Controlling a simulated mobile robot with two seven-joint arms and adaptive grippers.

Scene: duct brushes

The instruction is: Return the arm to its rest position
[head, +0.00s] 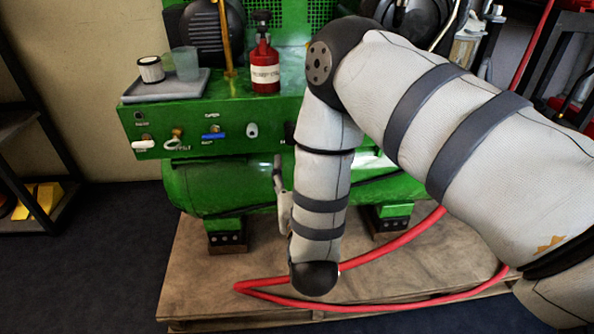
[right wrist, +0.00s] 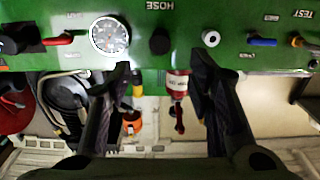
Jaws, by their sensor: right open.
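My right arm enters the head view from the right, bends at a dark elbow joint and hangs down in front of the green compressor (head: 215,190). My right gripper (head: 279,178) shows only partly there, beside the forearm and in front of the tank. In the right wrist view, the two dark fingers of my right gripper (right wrist: 162,75) are spread apart with nothing held between them. They face the green control panel (right wrist: 270,55), which appears upside down. Part of the panel is hidden behind my arm in the head view. My left gripper does not show.
A red bottle (head: 265,70) stands on top of the compressor, near a grey tray (head: 165,88) with a cup (head: 186,64) and a small canister (head: 150,70). A red hose (head: 385,304) lies on the wooden pallet (head: 200,270). A dark shelf (head: 40,150) stands at left.

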